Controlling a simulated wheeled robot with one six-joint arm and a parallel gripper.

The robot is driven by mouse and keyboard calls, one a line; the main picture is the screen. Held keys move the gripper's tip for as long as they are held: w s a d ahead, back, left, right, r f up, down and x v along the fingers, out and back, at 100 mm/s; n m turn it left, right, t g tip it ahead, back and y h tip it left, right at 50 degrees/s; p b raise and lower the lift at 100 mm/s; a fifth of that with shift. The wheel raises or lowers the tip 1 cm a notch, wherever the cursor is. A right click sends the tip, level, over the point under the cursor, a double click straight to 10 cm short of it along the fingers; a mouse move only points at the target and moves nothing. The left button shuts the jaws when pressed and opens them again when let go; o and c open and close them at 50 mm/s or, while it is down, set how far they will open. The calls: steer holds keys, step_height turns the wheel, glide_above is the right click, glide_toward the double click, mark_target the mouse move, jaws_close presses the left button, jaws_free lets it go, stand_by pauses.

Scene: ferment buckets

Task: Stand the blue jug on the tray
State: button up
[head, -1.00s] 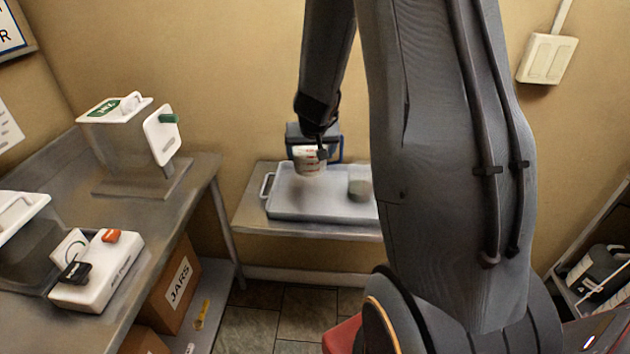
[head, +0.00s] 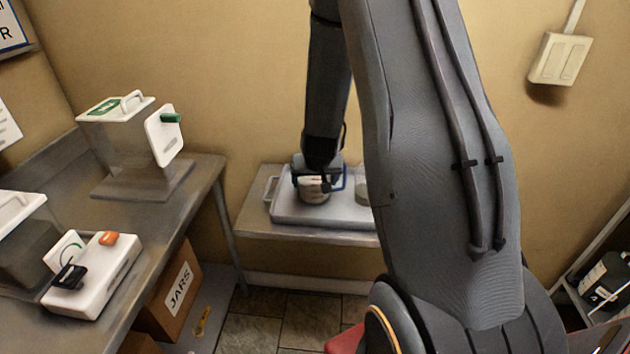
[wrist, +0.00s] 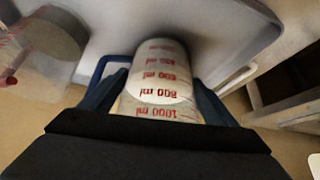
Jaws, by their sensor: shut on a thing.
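The blue jug (head: 314,193) is clear with red volume marks and a blue handle (head: 343,177). In the wrist view the jug (wrist: 160,75) sits between the two fingers of my gripper (wrist: 158,95), with its blue handle at left. My gripper (head: 320,180) is shut on the jug, over the pale grey tray (head: 290,217). The tray also shows in the wrist view (wrist: 225,30). The jug looks roughly upright, with its base within the tray's outline and a dark shadow around it. I cannot tell whether the base touches the tray.
A second clear vessel (head: 362,190) stands on the tray to the right, partly behind my arm; in the wrist view it has red marks (wrist: 40,55). The tray lies on a shelf (head: 262,230) against the wall. A metal bench (head: 150,225) with white equipment stands at left.

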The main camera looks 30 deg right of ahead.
steer(key=shift+f, duration=0.1)
steer(key=o, duration=1.6)
steer(key=shift+f, duration=0.1)
steer(key=shift+o, duration=0.2)
steer(key=shift+s+r, duration=0.15)
steer(key=shift+r, duration=0.35)
steer(key=v, duration=1.1)
steer(key=s+a+r+n+g+y, duration=0.2)
steer(key=s+a+r+n+g, duration=0.1)
steer(key=s+a, duration=1.2)
steer(key=shift+s+r+n+g+y+p, duration=0.25)
steer(key=shift+s+n+g, duration=0.25)
steer(key=shift+s+n, duration=0.25)
